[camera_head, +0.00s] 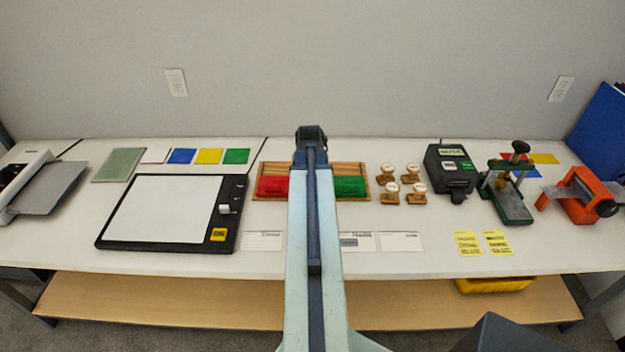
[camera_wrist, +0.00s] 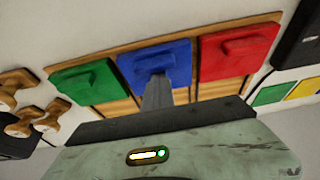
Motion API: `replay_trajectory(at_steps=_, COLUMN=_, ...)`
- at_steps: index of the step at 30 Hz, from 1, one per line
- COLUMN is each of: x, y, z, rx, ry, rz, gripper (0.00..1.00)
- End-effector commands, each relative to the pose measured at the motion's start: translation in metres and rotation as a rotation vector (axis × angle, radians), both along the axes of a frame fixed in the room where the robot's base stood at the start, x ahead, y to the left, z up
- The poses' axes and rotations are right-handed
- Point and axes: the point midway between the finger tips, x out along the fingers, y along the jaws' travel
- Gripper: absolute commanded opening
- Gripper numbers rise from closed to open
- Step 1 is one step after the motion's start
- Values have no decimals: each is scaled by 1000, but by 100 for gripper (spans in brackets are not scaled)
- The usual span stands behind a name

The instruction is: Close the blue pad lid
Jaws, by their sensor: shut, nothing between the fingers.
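The blue pad lid (camera_wrist: 178,56) shows in the wrist view, between a green lid (camera_wrist: 85,82) and a red lid (camera_wrist: 240,50) on a wooden tray (camera_wrist: 205,92). It has a raised handle and looks roughly flat; I cannot tell whether it is fully closed. My gripper (camera_wrist: 158,80) is shut and empty, its tip overlapping the edge of the blue lid near the handle. I cannot tell whether it touches. In the head view my arm hides the blue lid; the red lid (camera_head: 272,187) and green lid (camera_head: 351,187) show on either side.
Wooden stamps (camera_head: 387,170) and a black stamping device (camera_head: 450,170) stand to the right of the tray. A black-framed board (camera_head: 160,208) lies to the left. White cards (camera_head: 400,241) lie in front. A grey wall is behind.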

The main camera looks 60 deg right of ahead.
Motion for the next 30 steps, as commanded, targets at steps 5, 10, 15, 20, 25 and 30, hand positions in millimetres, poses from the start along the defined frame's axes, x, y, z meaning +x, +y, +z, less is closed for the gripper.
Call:
replay_trajectory(at_steps=5, x=-6, y=3, z=-3, rx=22, ry=4, rz=-7, gripper=0)
replay_trajectory(at_steps=10, x=0, y=-10, z=-3, rx=17, ry=5, rz=-6, gripper=0)
replay_trajectory(at_steps=15, x=18, y=-39, z=-2, rx=6, ry=-2, rz=3, gripper=0)
replay_trajectory(at_steps=20, x=8, y=-21, z=48, rx=5, ry=-2, rz=4, gripper=0)
replay_trajectory(at_steps=25, x=3, y=-10, z=83, rx=3, ry=-2, rz=6, gripper=0)
replay_trajectory(at_steps=30, x=1, y=-4, z=96, rx=4, ry=-2, rz=8, gripper=0)
